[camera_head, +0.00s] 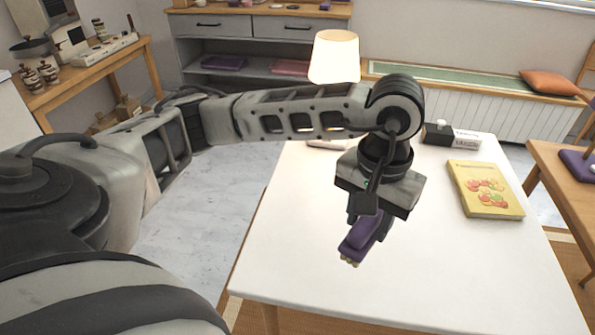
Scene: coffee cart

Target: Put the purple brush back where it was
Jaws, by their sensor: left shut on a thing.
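The purple brush (358,238) is in my left gripper (364,222), which is shut on it. The brush is tilted, with pale bristle tips showing at its lower end. My left gripper points down over the middle of the white table (310,245). I cannot tell how far the brush is above the tabletop. My left arm comes in from the left and hides part of the table's back. My right gripper is not in view.
A yellow book (485,188) with fruit on its cover lies at the table's right. A dark and white box (452,134) and a lamp (334,57) are at the back. The front of the table is clear. Another wooden table (560,160) stands at the right.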

